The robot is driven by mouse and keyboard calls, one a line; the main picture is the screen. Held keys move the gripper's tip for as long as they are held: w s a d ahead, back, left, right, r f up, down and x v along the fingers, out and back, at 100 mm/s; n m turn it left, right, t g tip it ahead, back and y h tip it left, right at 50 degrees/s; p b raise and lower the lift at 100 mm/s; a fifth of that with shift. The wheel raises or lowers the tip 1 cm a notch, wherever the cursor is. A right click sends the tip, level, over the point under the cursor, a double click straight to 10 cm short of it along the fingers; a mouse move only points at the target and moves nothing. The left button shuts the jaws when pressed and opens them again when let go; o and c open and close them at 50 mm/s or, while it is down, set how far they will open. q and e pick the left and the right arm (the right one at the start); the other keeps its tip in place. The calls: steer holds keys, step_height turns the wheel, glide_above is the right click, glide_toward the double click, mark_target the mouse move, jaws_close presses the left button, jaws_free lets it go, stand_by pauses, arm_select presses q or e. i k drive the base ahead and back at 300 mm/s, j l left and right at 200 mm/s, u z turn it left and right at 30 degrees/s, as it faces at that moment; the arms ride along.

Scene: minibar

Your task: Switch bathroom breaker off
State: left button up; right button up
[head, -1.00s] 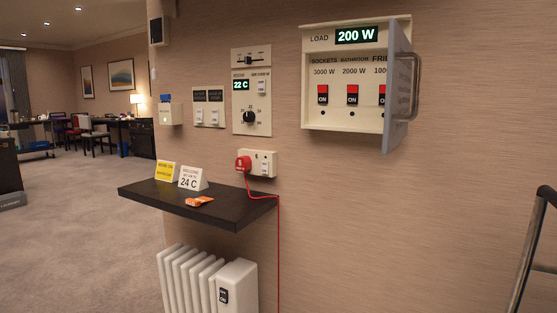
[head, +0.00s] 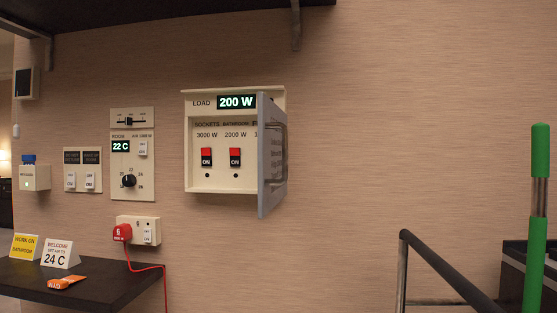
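The breaker box (head: 222,184) hangs on the wall left of centre in the head view. Its display (head: 236,102) reads 200 W. The bathroom breaker (head: 235,157), labelled 2000 W, is a red and black switch marked ON. The sockets breaker (head: 206,157), labelled 3000 W, is left of it and also marked ON. The grey box door (head: 272,155) stands open and sticks out from the wall, hiding the third breaker. Neither of my grippers is in view.
A dark shelf (head: 95,285) with sign cards (head: 60,254) is at lower left. A thermostat panel (head: 132,155) and a socket with a red plug (head: 122,232) are left of the box.

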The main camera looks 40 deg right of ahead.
mark_target(235, 153)
steer(key=i+j+z, duration=0.15)
steer(key=j+z, duration=1.3)
